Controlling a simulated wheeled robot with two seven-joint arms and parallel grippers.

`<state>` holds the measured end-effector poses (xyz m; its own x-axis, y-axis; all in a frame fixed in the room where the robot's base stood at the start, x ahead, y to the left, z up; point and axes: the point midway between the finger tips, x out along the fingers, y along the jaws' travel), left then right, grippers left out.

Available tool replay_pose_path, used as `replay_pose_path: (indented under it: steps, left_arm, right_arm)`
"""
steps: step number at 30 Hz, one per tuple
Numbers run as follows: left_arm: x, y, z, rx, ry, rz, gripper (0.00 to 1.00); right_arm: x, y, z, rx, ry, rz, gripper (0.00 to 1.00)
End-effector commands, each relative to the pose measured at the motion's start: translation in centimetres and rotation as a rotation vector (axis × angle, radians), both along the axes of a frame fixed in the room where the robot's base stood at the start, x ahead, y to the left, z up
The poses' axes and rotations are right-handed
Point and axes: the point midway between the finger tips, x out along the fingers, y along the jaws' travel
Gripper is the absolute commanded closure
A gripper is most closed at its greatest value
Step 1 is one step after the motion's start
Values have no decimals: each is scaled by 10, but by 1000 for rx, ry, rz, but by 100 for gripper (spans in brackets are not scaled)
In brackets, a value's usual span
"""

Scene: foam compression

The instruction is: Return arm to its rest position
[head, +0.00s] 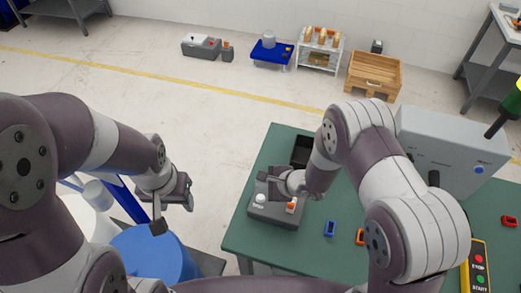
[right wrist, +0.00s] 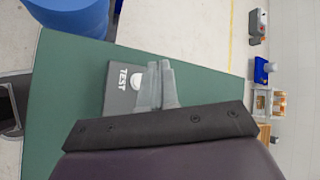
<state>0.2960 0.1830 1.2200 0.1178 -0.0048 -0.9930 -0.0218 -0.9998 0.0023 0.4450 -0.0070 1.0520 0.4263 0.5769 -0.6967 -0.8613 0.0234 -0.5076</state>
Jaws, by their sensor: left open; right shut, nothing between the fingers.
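My right gripper (head: 266,190) is shut and empty, just above the dark control box (head: 262,214) on the green table (head: 247,236). The box carries a white button (head: 261,198) and an orange-red part (head: 291,207). In the right wrist view the closed fingers (right wrist: 160,82) overlap part of the box (right wrist: 118,101), beside its white button (right wrist: 136,84) and the TEST label; I cannot tell whether they touch it. My left gripper (head: 174,212) is open and empty, left of the table and above the blue drum (head: 150,255).
A grey machine (head: 435,140) with a blue button stands at the table's right. A yellow START/STOP panel (head: 479,268) is at the front right. Small blue (head: 330,228), orange (head: 361,237) and red (head: 479,222) pieces lie on the table. A black tray (head: 301,151) sits at the back.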

Motion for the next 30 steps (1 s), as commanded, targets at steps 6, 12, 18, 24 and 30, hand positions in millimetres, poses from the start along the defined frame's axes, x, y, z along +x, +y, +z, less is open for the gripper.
replay_pose_path:
  steps: [6, 12, 18, 24, 30]
  left_arm:
    - [0, 0, -3, 0, 0, 0, 49]
    - [0, 0, -46, 0, 0, 0, 49]
    - [0, 0, -92, 0, 0, 0, 49]
    - [0, 0, -113, 0, 0, 0, 49]
    - [0, 0, -113, 0, 0, 0, 49]
  right_arm:
    - [2, -3, 0, -22, -16, 8, 100]
    - [20, -75, 12, -493, -214, 208, 100]
    - [-51, -160, 40, -960, -183, 751, 100]
    - [-131, -176, 51, -968, -155, 1198, 100]
    - [-150, -176, 56, -940, -168, 1308, 100]
